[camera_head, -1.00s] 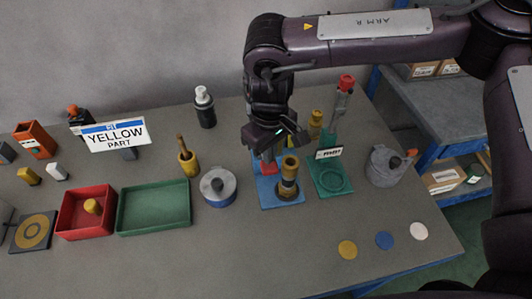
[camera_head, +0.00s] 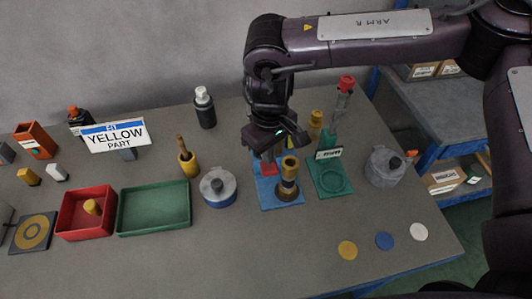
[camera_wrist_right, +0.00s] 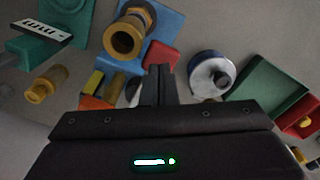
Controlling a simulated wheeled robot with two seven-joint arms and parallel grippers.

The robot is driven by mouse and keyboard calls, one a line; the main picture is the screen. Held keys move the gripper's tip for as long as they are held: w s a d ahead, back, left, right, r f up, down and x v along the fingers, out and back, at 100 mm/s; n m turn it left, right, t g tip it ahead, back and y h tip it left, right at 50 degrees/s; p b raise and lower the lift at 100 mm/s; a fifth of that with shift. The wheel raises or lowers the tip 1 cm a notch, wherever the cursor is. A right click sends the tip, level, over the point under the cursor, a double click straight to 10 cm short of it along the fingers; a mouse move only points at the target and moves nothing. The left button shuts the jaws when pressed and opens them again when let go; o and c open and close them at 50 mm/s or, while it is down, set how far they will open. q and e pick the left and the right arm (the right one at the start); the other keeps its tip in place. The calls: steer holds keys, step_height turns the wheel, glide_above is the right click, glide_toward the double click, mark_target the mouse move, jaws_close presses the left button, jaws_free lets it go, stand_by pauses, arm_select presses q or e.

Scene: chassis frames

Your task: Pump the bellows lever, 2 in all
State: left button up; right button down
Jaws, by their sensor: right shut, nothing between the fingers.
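My right gripper (camera_head: 267,156) is shut and empty, pointing down over the back of a blue base (camera_head: 267,192). A red pad (camera_head: 269,169), which looks like the lever's end, sits just under its fingertips. The pad (camera_wrist_right: 162,56) also shows by the fingertips (camera_wrist_right: 157,72) in the right wrist view; I cannot tell whether they touch. The rest of the lever is hidden by the gripper. My left gripper is not in view.
A green stand (camera_head: 333,180) with a red-topped post is close on the right, and a grey pot (camera_head: 384,167) beyond it. A round blue-and-grey tin (camera_head: 218,188) and green tray (camera_head: 154,208) are left. The front table is clear except for coloured discs (camera_head: 384,241).

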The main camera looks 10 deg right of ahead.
stand_by(0.6)
steer(key=shift+f+b, duration=1.4)
steer(key=shift+f, duration=0.75)
step_height(320, 180, up, 7)
steer(key=p, duration=0.6)
steer(key=shift+r, duration=0.2)
steer(key=shift+s+f, duration=0.1)
